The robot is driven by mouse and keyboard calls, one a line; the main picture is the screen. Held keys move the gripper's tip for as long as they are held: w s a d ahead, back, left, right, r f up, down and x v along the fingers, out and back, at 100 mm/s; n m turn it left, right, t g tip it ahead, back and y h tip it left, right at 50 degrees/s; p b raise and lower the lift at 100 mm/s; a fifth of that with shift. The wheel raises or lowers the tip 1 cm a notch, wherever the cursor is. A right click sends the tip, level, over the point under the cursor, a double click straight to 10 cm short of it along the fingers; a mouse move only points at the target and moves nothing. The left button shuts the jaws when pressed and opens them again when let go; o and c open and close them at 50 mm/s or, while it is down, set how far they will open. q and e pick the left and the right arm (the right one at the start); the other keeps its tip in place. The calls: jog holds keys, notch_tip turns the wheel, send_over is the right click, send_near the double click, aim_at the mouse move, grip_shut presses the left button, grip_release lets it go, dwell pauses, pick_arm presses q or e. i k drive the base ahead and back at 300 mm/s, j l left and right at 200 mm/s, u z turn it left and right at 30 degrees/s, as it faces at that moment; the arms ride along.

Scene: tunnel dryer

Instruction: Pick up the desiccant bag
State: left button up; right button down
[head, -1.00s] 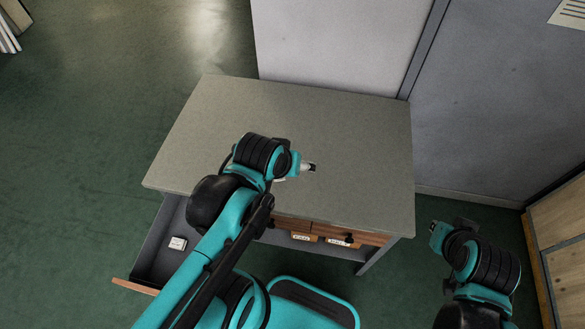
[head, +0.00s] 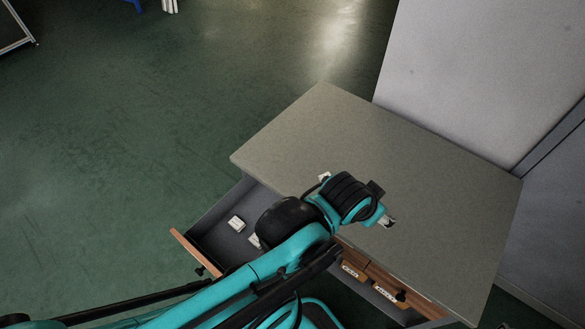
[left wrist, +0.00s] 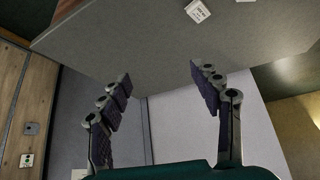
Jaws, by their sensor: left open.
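A small white packet with dark print (head: 236,223) lies in the open drawer (head: 215,210) at the table's left. A second white piece (head: 254,240) shows partly in that drawer beside my arm. Another small white item (head: 324,176) is on the tabletop, partly behind my left arm; a printed white packet also shows on it in the left wrist view (left wrist: 198,11). I cannot tell which is the desiccant bag. My left gripper (head: 388,221) is over the tabletop, its fingers apart and empty in the left wrist view (left wrist: 160,76). My right gripper is out of view.
The grey table (head: 400,150) has a mostly bare top. Shut, labelled wooden drawers (head: 385,280) are in its front. The open drawer's wooden front (head: 195,252) sticks out at left. A pale wall panel (head: 470,80) stands behind. Floor at left is clear.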

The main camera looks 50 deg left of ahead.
aim_at(235, 222)
jog(key=k+l+u, duration=0.2)
jog(key=u, duration=2.25)
jog(key=j+z, duration=0.1)
jog(key=z, duration=0.3)
jog(key=j+z, duration=0.1)
jog(key=z, duration=0.75)
jog(key=k+j, duration=0.05)
jog(key=k, duration=0.05)
